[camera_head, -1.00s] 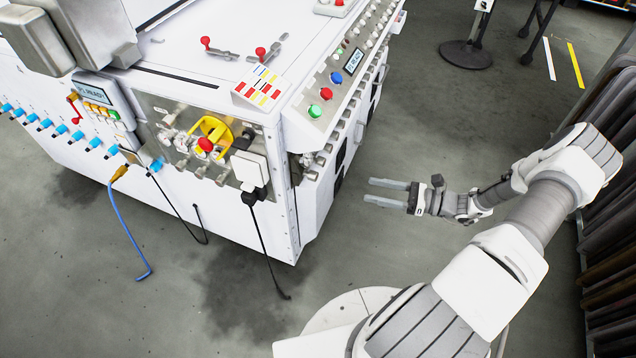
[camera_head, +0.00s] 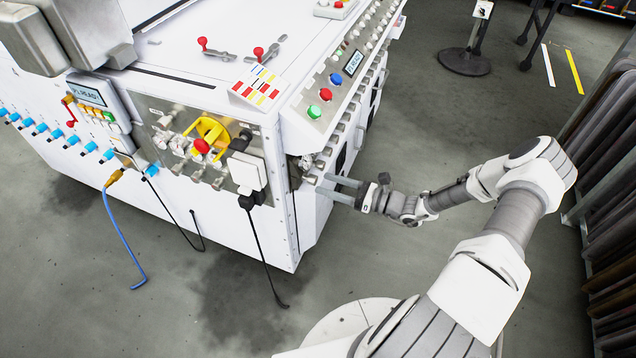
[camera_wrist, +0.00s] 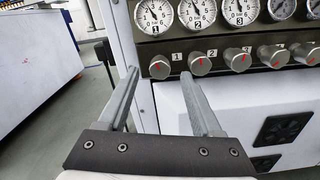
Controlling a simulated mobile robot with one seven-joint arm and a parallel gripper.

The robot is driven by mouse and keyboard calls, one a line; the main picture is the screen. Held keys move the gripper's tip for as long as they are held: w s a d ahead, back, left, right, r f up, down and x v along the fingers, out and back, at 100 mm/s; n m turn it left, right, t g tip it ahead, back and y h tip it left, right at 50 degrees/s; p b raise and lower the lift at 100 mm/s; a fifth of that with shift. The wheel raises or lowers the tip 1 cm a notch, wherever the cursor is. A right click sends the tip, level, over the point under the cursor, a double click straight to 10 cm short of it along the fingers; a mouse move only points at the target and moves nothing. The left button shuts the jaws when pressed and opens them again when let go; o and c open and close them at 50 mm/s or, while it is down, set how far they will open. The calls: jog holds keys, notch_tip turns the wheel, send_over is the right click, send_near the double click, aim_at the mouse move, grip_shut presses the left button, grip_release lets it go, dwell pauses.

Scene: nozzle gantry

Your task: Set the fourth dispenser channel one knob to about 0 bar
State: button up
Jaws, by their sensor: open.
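In the wrist view the leftmost dispenser knob (camera_wrist: 159,67), round and metal with a red pointer mark, has a "1" label at its right. The round gauge 1 (camera_wrist: 154,16) above it has a white dial and its needle leans up and left. My gripper (camera_wrist: 159,73) is open, with one fingertip on each side of this knob; I cannot tell whether they touch it. A second knob (camera_wrist: 199,63) is just right of the right finger. In the head view my gripper (camera_head: 326,185) is at the machine's side near its front corner, where the knobs are small and partly hidden.
More knobs (camera_wrist: 238,60) and gauges (camera_wrist: 239,11) continue to the right in the wrist view. The white machine (camera_head: 225,65) has a sloped button panel (camera_head: 318,104) above my gripper.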

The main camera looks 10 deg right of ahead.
aim_at(316, 181)
jog(key=shift+x, duration=1.8)
grip_shut()
